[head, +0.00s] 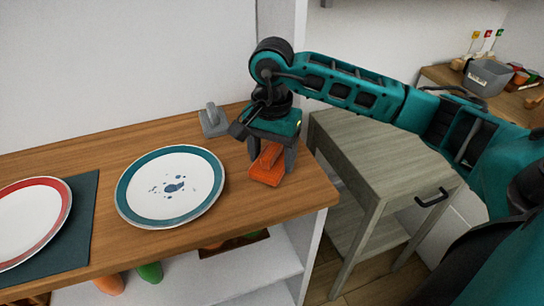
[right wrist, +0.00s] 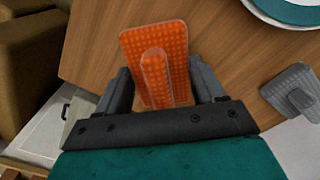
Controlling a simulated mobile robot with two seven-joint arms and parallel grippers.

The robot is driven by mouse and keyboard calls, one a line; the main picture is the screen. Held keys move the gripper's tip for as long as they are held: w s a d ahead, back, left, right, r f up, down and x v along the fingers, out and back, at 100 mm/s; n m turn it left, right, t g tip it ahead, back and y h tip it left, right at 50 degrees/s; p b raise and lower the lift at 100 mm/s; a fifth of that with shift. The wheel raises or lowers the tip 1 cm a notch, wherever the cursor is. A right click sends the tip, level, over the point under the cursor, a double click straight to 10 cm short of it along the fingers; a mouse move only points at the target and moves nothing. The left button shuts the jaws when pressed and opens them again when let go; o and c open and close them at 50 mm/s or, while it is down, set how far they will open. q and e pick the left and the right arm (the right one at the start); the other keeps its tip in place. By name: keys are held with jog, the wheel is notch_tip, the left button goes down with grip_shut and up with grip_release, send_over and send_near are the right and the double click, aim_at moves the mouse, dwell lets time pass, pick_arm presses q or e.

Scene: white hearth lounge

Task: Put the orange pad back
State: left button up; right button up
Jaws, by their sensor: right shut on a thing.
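The orange pad (head: 267,166) is at the right end of the wooden counter in the head view. It is a flat rectangle with a bumpy surface and a raised grip bar, seen closer in the right wrist view (right wrist: 155,62). My right gripper (head: 270,155) points down over it, and its two dark fingers stand on either side of the grip bar. The gripper is shut on the pad. Whether the pad touches the counter or hangs just above it, I cannot tell. My left gripper is not in view.
A grey pad with a handle (head: 213,121) stands at the back of the counter (head: 110,137). A teal-rimmed plate with blue stains (head: 170,186) lies left of the orange pad. A red-rimmed plate (head: 30,222) lies on a dark mat. A grey wooden side table (head: 385,160) stands right of the counter.

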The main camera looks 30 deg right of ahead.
aim_at(272, 148)
jog(key=shift+f, duration=0.2)
jog(key=shift+f, duration=0.1)
jog(key=o, duration=0.5)
jog(key=shift+f, duration=0.1)
jog(key=o, duration=0.5)
jog(key=shift+r, duration=0.35)
notch_tip(272, 148, up, 12)
jog(key=shift+f+p, duration=0.1)
jog(key=shift+p, duration=0.9)
